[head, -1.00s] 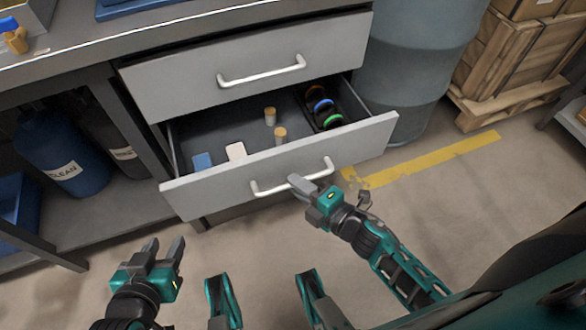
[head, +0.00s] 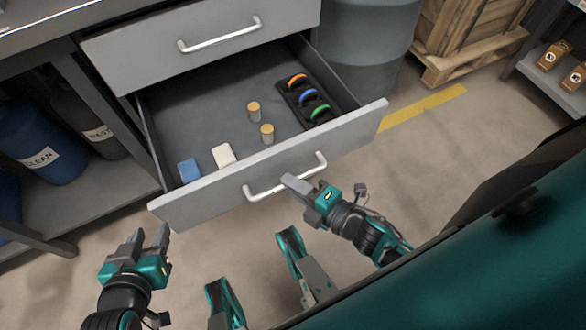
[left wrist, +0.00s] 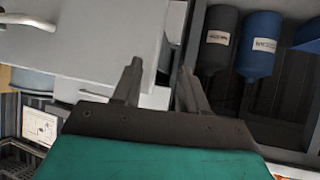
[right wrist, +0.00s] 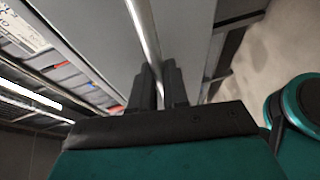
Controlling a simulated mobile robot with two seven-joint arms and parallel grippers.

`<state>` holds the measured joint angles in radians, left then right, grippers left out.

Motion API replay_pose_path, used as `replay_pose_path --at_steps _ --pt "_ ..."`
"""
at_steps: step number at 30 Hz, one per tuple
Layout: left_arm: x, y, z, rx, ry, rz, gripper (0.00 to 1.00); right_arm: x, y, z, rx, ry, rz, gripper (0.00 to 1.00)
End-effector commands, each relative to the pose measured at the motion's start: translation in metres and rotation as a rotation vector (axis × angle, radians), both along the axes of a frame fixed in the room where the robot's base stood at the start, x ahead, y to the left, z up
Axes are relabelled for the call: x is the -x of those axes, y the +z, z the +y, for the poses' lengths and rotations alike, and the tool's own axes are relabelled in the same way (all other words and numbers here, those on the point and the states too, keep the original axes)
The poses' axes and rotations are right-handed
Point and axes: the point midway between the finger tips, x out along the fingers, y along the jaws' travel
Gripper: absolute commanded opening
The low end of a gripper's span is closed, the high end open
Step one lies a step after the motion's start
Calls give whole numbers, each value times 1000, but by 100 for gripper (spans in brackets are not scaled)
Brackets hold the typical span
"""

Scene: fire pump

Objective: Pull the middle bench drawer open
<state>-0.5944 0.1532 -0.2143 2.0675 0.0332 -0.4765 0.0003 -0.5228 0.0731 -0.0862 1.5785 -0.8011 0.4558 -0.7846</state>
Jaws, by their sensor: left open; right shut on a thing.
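The middle bench drawer (head: 330,142) is pulled well out in the head view, with its inside showing. Its white bar handle (head: 262,193) runs along the grey front. My right gripper (head: 294,186) is shut on this handle near its middle; the right wrist view shows the bar (right wrist: 143,30) at the fingertips. My left gripper (head: 149,236) is open and empty, left of the drawer's front left corner and apart from it. In the left wrist view its fingers (left wrist: 158,75) stand apart with nothing between them.
The drawer holds two corked jars (head: 267,133), a blue block (head: 188,171), a white block (head: 223,155) and a dark rack with coloured rings (head: 310,104). The drawer above (head: 200,45) is shut. A grey drum (head: 368,40) stands right of the bench.

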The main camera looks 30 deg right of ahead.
Motion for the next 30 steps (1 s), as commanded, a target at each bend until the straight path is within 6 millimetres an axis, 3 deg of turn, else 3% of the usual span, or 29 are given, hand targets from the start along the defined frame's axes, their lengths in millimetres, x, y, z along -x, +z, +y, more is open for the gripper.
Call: replay_pose_path --at_steps 5,6,13,23,30 --pt "-2 2 0 0 0 -6 43 0 0 -1 0 -1 0 0" --pt "-3 2 0 0 0 -7 43 0 0 -1 0 -1 0 18" --pt "-3 2 0 1 0 -7 43 0 0 0 0 -1 0 40" --pt "-2 3 0 2 0 -6 43 5 1 -3 1 -1 2 40" --pt "-1 10 -1 3 2 -2 43 45 10 -21 2 -2 5 40"
